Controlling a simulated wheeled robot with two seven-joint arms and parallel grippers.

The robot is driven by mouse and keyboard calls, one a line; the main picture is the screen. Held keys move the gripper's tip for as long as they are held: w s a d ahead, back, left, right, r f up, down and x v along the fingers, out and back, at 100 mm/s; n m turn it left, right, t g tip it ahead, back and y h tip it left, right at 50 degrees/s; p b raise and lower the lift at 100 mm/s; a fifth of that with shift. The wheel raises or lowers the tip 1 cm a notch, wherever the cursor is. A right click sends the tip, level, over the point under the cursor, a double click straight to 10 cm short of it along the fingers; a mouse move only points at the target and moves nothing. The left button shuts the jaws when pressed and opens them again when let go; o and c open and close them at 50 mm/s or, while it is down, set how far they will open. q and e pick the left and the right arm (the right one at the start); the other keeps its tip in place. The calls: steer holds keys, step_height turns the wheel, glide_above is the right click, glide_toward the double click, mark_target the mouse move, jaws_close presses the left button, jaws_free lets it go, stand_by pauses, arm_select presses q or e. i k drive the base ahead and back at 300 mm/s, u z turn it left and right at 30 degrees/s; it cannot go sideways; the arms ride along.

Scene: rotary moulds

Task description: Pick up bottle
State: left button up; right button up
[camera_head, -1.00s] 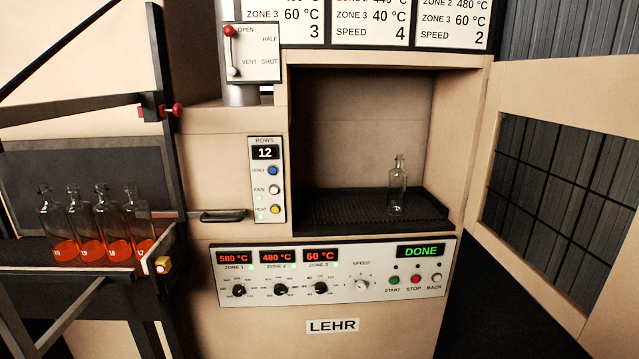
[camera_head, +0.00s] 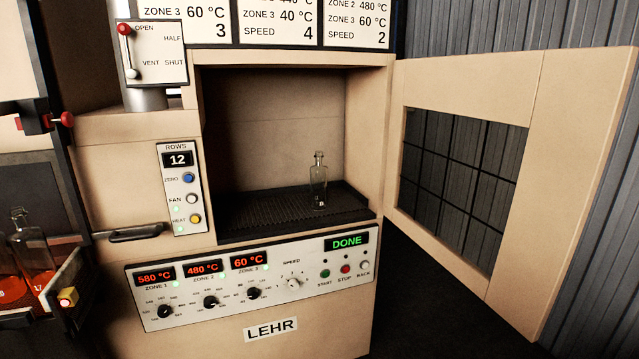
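A clear glass bottle (camera_head: 318,182) stands upright on the dark ribbed belt (camera_head: 270,216) inside the open lehr chamber, towards its right side. It looks empty and nothing touches it. Other bottles with glowing orange lower parts (camera_head: 32,258) stand at the far left, partly cut off by the picture's edge. Neither of my grippers shows in the head view.
The lehr door (camera_head: 558,190) is swung open to the right. The control panel (camera_head: 255,275) below the opening reads DONE. A ROWS panel (camera_head: 180,188) showing 12 and a dark handle (camera_head: 135,232) are left of the opening. The chamber is clear around the bottle.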

mark_target(318, 173)
steer(key=k, duration=0.65)
steer(key=z, duration=0.55)
steer(key=i, duration=0.8)
steer(key=z, duration=0.5)
steer(key=i, duration=1.35)
steer(key=u, duration=0.45)
